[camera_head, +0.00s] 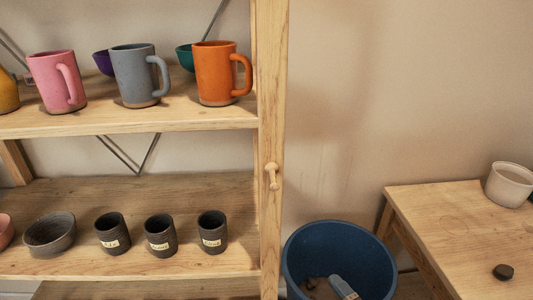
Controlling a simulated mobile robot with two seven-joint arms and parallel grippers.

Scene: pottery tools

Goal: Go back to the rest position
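Neither of my grippers shows in the head view, and no part of my arms is visible. A wooden shelf unit fills the left half. Its upper shelf (150,118) carries a pink mug (50,84), a grey mug (132,78) and an orange mug (213,75), all upright. Its lower shelf (150,196) carries a dark bowl (50,234) and three dark labelled cups, the left one (110,236), the middle one (159,240) and the right one (211,236).
A blue bucket (300,262) holding a tool stands right of the shelf post (271,120), which has a wooden peg (271,176). A wooden table (440,220) at right bears a pale pot (509,186) and a small dark piece (503,272). Its middle is clear.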

